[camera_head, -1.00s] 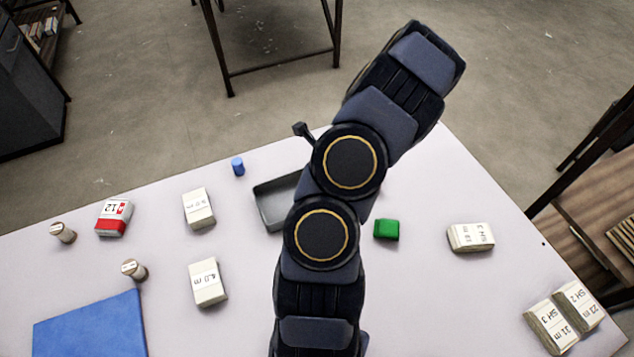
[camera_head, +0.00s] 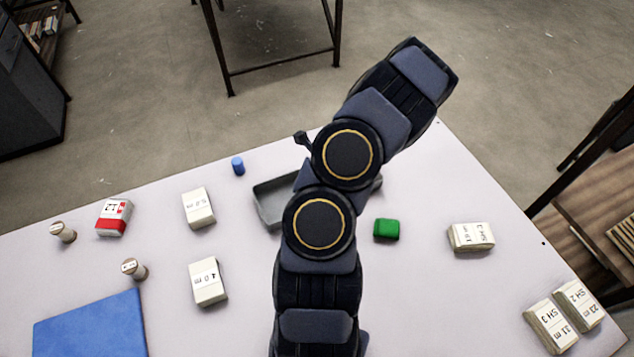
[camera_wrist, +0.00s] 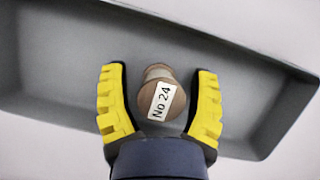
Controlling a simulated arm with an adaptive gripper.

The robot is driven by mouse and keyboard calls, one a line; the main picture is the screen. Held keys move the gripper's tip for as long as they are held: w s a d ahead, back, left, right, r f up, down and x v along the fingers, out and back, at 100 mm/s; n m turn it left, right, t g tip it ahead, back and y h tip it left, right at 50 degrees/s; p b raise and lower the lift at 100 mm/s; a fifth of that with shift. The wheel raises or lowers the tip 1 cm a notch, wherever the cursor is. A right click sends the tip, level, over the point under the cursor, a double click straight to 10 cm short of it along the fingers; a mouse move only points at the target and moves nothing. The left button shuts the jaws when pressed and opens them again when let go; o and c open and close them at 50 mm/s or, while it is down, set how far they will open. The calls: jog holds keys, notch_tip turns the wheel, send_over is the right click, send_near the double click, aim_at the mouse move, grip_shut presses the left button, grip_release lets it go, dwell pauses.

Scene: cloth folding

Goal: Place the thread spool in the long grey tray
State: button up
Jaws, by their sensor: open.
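The thread spool (camera_wrist: 160,93), tan with a white "No 24" label on its end, shows inside the long grey tray (camera_wrist: 60,88) in the wrist view. Its labelled end faces the camera. My gripper (camera_wrist: 158,72) is open, its yellow-and-black fingers on either side of the spool with a gap at each side. In the head view the tray (camera_head: 268,213) shows at the middle back of the table, partly covered by my arm. The spool and my fingers are hidden there. I cannot tell whether the spool touches the tray floor.
Two other spools (camera_head: 62,232) (camera_head: 134,268) stand at left by a blue mat (camera_head: 90,325). A red-and-white box (camera_head: 114,217), white boxes (camera_head: 198,208) (camera_head: 209,281), a blue cylinder (camera_head: 238,166) and a green block (camera_head: 386,229) lie around. More white boxes (camera_head: 470,237) (camera_head: 550,323) are at right.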

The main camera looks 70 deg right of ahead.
jog(key=v, duration=1.2)
jog(key=shift+r, duration=0.2)
jog(key=w+a+r+n+y, duration=0.2)
jog(key=w+a+r+n, duration=0.2)
jog(key=w+a+n, duration=0.35)
jog(key=w+a+r+n+y, duration=0.2)
jog(key=w+a+r+n, duration=0.35)
jog(key=a+n, duration=0.3)
jog(key=a+r+n+g+y, duration=0.1)
jog(key=a+r+n+g, duration=0.15)
jog(key=a+n, duration=0.65)
jog(key=s+a+r+n+g+h, duration=0.1)
jog(key=s+a+r+n, duration=0.2)
jog(key=n, duration=0.5)
jog(key=s+a+r+n+g+h, duration=0.1)
jog(key=s+a+r+n+g, duration=0.1)
jog(key=s+a+n, duration=0.3)
jog(key=s+r+n, duration=0.1)
jog(key=s+n, duration=0.2)
jog(key=n, duration=0.1)
jog(key=shift+s+a+r+n, duration=0.2)
jog(key=shift+s+a+n, duration=0.05)
jog(key=shift+a+n, duration=0.1)
